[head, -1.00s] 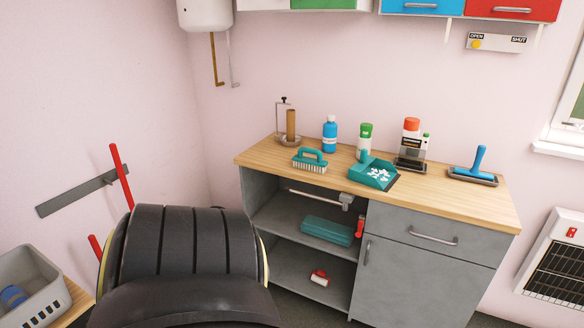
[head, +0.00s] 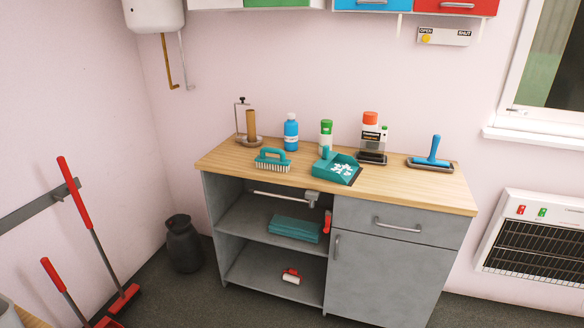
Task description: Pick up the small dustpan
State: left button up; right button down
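The small dustpan (head: 335,171) is teal and lies on the wooden top of the grey cabinet, near its front edge. It holds several white scraps, and its short handle points up and toward the back. A teal hand brush (head: 271,160) with pale bristles stands to its left, apart from it. Neither of my grippers shows in the head view.
Red-handled tools lean at left. A dark canister (head: 183,246) stands on the floor. Floor before the cabinet looks clear.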

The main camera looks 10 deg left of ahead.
aim_at(321, 169)
jog(key=z, duration=0.1)
jog(key=i, duration=1.3)
